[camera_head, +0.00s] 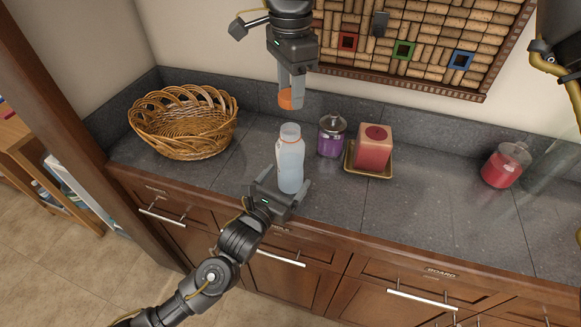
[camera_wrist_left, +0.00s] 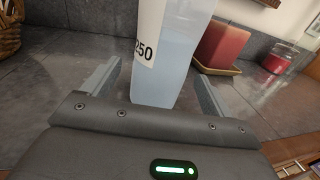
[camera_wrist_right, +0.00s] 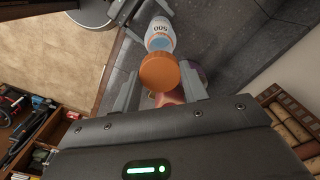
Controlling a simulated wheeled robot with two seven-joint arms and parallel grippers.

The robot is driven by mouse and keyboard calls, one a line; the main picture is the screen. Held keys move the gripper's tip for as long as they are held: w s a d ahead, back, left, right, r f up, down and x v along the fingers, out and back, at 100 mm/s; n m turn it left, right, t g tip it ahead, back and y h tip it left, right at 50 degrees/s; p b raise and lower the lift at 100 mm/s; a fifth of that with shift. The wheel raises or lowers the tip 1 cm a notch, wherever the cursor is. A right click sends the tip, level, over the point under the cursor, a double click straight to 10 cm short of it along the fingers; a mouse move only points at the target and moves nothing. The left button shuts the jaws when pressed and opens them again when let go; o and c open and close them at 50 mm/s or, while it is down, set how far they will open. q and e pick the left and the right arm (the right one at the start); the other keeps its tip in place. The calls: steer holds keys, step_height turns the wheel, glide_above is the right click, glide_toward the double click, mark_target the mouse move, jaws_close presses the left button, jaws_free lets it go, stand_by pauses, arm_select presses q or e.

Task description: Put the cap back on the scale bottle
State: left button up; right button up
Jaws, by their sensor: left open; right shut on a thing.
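The scale bottle (camera_head: 290,165) stands upright and uncapped near the counter's front edge, translucent white with a thin orange ring at its neck. My left gripper (camera_head: 284,180) is open low around the bottle; in the left wrist view the bottle (camera_wrist_left: 172,60), with a "250" label, stands between its spread fingers. My right gripper (camera_head: 291,90) is shut on the orange cap (camera_head: 287,99) and holds it above the bottle's mouth, clearly apart. The right wrist view shows the cap (camera_wrist_right: 160,72) between the fingers, with the bottle (camera_wrist_right: 160,38) beyond, marked "500".
On the grey counter (camera_head: 430,210) are a wicker basket (camera_head: 185,140) at left, a purple jar (camera_head: 331,138) and a red candle (camera_head: 374,150) on a tray close right of the bottle, and a red jar (camera_head: 502,168) farther right. A cork board (camera_head: 415,50) hangs behind.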

arm_select(q)
steer(key=shift+x, duration=2.45)
steer(key=c, duration=1.4)
steer(key=shift+c, duration=0.4)
arm_select(e)
glide_above(290, 128)
steer(key=shift+s+f, duration=0.1)
steer(key=shift+f, duration=2.4)
